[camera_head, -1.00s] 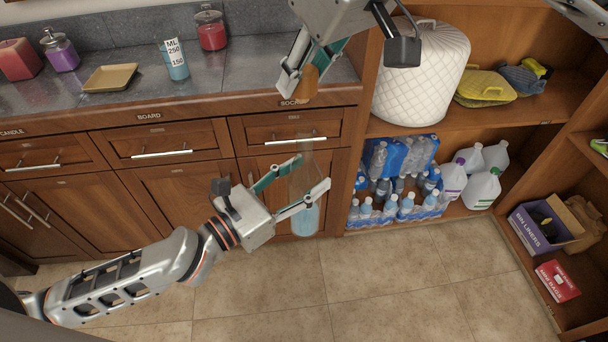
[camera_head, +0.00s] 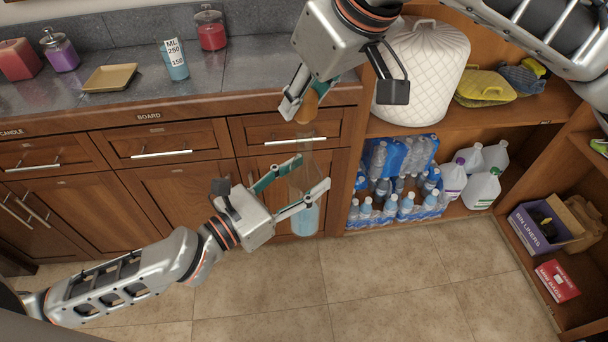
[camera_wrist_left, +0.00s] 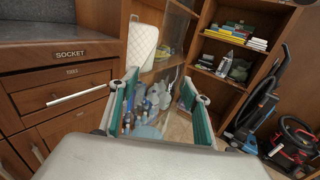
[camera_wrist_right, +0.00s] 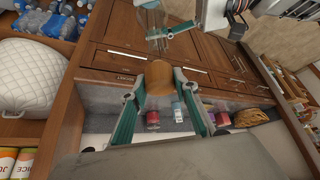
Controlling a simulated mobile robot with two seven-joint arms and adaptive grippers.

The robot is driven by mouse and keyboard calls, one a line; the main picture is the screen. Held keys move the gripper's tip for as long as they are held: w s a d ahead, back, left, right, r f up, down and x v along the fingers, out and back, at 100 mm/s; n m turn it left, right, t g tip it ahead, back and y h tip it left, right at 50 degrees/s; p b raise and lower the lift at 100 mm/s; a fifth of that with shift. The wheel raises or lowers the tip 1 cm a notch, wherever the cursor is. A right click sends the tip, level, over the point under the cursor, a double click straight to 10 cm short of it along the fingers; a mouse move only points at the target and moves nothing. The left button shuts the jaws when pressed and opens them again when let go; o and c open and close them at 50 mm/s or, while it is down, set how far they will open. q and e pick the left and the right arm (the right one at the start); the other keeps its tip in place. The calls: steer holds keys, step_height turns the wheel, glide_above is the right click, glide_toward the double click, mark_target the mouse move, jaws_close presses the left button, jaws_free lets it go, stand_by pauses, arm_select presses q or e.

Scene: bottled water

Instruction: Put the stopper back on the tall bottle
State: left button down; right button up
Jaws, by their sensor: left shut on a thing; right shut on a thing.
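The tall bottle (camera_head: 306,218) is clear glass with blue liquid in its base. My left gripper (camera_head: 311,173) is shut on its middle and holds it roughly upright in front of the cabinet doors, above the floor. My right gripper (camera_head: 302,104) is shut on the brown, cork-like stopper (camera_head: 307,110). The stopper is just above the bottle's mouth in the head view, with a small gap between them. In the right wrist view the stopper (camera_wrist_right: 159,77) sits between the fingers, with the bottle (camera_wrist_right: 152,24) beyond it. The clear glass is hard to make out in the left wrist view.
The counter (camera_head: 130,95) behind holds a yellow tray (camera_head: 110,78), a blue measuring glass (camera_head: 175,62) and jars. Drawers with bar handles (camera_head: 161,154) are close behind the bottle. Shelves at right hold water bottles (camera_head: 400,205) and jugs (camera_head: 482,188). The floor in front is clear.

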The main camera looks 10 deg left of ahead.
mark_target(307, 113)
steer(key=shift+s+f, duration=0.15)
steer(key=shift+f, duration=0.15)
stand_by(0.5)
steer(key=shift+d+f, duration=0.1)
steer(key=shift+f, duration=0.7)
steer(key=shift+f, duration=0.55)
steer(key=o, duration=0.9)
steer(key=v, duration=1.2)
